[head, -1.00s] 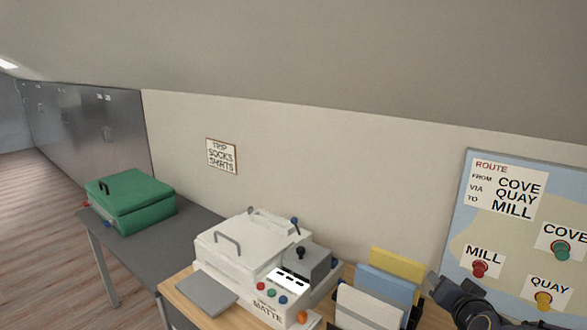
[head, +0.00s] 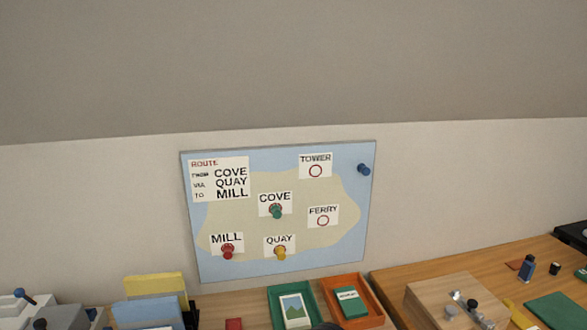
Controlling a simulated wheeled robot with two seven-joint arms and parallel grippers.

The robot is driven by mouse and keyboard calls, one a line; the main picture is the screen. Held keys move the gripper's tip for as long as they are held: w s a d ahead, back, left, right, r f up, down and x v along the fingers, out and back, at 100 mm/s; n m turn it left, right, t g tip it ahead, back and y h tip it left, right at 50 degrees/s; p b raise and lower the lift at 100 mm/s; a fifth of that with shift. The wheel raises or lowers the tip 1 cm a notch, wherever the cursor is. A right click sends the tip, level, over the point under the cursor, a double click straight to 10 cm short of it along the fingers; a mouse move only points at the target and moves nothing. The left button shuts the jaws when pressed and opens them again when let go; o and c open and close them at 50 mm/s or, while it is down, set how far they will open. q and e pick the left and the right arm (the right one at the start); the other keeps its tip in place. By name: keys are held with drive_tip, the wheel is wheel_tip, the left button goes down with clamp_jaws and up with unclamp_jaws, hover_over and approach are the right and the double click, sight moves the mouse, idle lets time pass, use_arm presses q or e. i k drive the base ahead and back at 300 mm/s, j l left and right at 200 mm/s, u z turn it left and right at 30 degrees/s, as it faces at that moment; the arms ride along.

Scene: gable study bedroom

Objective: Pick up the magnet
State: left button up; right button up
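A board with a map (head: 275,262) hangs on the wall and holds several peg-like magnets. A blue magnet (head: 364,169) is at its upper right corner, off any label. A green magnet (head: 276,211) is at COVE, a red magnet (head: 228,251) at MILL and a yellow magnet (head: 280,253) at QUAY. The circles at TOWER (head: 316,171) and FERRY (head: 323,220) are bare. A ROUTE card (head: 219,180) reads from COVE via QUAY to MILL. Neither gripper can be made out in the head view.
Below the board, a desk holds a file rack (head: 150,312), a green tray (head: 275,310) with a picture card and an orange tray (head: 373,308) with a green item. A wooden box (head: 432,292) and small items crowd the desk at right. A dark shape shows at the bottom edge.

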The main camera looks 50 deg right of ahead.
sight(362, 168)
drive_tip(key=z, duration=2.25)
